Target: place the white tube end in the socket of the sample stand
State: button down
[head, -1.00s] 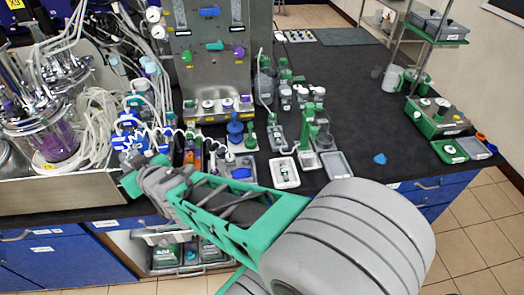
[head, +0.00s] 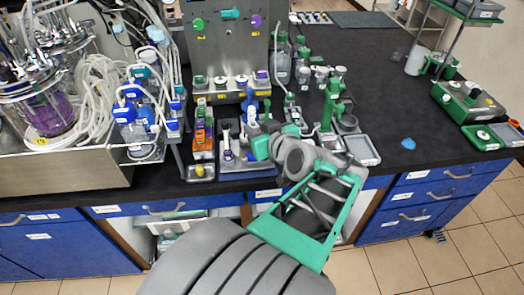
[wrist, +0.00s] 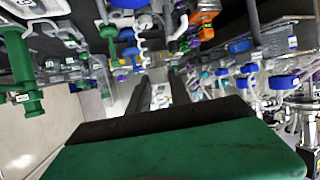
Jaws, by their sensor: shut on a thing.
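My gripper (head: 254,131) is above the grey tray (head: 232,160) near the bench's front edge. In the wrist view its two dark fingers (wrist: 158,88) are close together with something pale between them, which I take to be the white tube end; its tip is hard to make out. In the head view my gripper and wrist hide the tube end and part of the tray. A blue upright stand (head: 250,104) is just behind my gripper. A green upright stand (head: 334,100) is to its right. I cannot tell which one is the sample stand, and no socket is clear.
An orange rack (head: 203,140) of small bottles stands left of the grey tray. Blue-capped bottles (head: 128,112) with white tubing are further left. A steel panel (head: 228,45) with knobs rises behind.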

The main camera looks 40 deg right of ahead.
aim_at(246, 147)
jog(key=w+d+f, duration=0.2)
jog(key=d, duration=0.1)
jog(key=w+d+f+b, duration=0.1)
jog(key=d+f, duration=0.1)
jog(key=shift+w+f, duration=0.1)
jog(key=shift+w, duration=0.05)
jog(key=w+d+f, duration=0.2)
jog(key=f, duration=0.1)
jog(key=w+d+f, duration=0.1)
jog(key=f, duration=0.1)
jog(key=shift+d+f, duration=0.25)
jog(key=shift+d, duration=0.1)
notch_tip(246, 147, down, 3)
jog(key=shift+d+r, duration=0.1)
jog(key=shift+r, duration=0.05)
jog(key=shift+f, duration=0.35)
jog(key=c, duration=1.2)
grip_release()
